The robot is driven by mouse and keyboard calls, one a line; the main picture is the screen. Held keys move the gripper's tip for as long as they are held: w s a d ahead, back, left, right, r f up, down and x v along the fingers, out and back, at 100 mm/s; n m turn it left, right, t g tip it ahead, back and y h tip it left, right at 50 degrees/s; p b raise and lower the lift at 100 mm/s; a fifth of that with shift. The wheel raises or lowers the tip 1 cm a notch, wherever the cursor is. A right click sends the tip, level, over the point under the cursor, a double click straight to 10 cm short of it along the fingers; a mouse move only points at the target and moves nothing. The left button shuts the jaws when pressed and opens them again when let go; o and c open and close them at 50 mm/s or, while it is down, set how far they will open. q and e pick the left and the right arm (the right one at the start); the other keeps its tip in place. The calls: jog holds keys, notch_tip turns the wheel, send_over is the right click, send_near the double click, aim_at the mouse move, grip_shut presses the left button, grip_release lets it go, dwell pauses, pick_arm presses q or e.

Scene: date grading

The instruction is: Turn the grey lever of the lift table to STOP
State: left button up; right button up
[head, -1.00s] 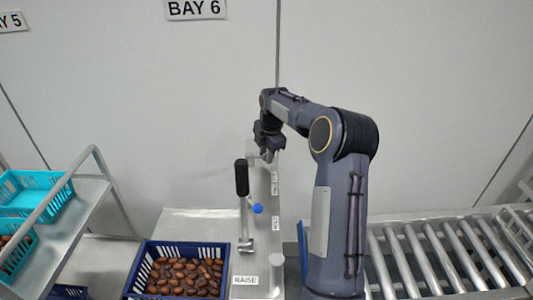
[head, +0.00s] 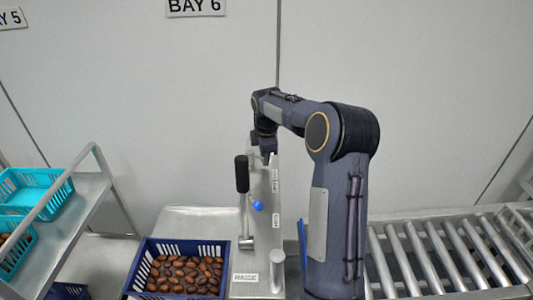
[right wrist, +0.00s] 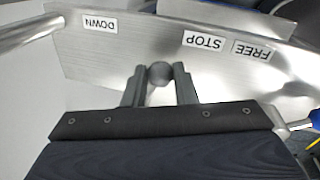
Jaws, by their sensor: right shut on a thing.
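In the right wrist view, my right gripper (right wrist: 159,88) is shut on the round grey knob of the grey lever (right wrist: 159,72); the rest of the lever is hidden. The knob sits between the DOWN label (right wrist: 100,25) and the STOP label (right wrist: 204,41), nearer STOP. The FREE label (right wrist: 252,51) is beyond STOP. In the head view, my right gripper (head: 266,155) points down at the far end of the lift table's metal panel (head: 262,225); the knob cannot be made out there. My left gripper is not in view.
A black-handled lever (head: 242,175) and a blue knob (head: 258,205) stand close by, near a RAISE label (head: 244,277). A blue crate of dates (head: 232,250) is left of the panel. A roller conveyor (head: 440,255) lies right, a cart with turquoise crates (head: 65,215) left.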

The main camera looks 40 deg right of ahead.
jog(key=shift+s+a+m+g+h, duration=0.15)
jog(key=shift+a+m, duration=0.5)
jog(key=shift+m, duration=0.5)
jog(key=shift+s+a+m+g+h, duration=0.15)
jog(key=shift+a+m, duration=0.45)
jog(key=shift+m, duration=0.55)
jog(key=shift+w, duration=0.15)
jog(key=o, duration=1)
jog(key=shift+a, duration=0.1)
jog(key=shift+c, duration=0.2)
jog(key=shift+r, duration=0.4)
notch_tip(320, 180, up, 7)
jog(key=a, duration=0.1)
jog(key=shift+s, duration=0.45)
jog(key=shift+f, duration=0.15)
